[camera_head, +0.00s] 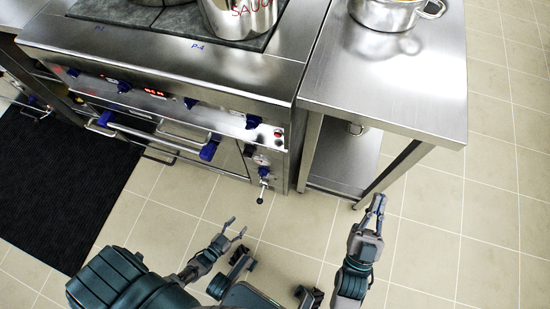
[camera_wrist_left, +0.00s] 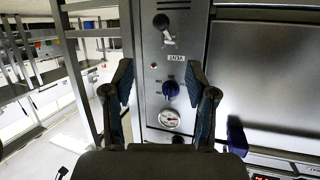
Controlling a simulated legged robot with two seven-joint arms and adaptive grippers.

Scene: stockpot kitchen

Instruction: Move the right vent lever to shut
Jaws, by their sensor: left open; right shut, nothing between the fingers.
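A metal lever with a black ball end (camera_head: 261,197) hangs low on the narrow right panel of the stove front. In the left wrist view, a black-ended lever (camera_wrist_left: 161,22) shows near the top of the steel panel. My left gripper (camera_head: 238,228) is open and empty, in front of and below the lever in the head view, apart from it. In the wrist view its fingers (camera_wrist_left: 160,88) stand either side of the panel's blue knob, with no clear contact. My right gripper (camera_head: 379,201) is shut and empty, near the side table's front leg.
The panel also bears a round gauge (camera_head: 261,160) and a blue knob (camera_wrist_left: 171,90). Oven doors with a blue-ended handle (camera_head: 209,148) lie left of it. A steel side table (camera_head: 400,95) stands right. The tiled floor (camera_head: 300,225) before the stove is clear.

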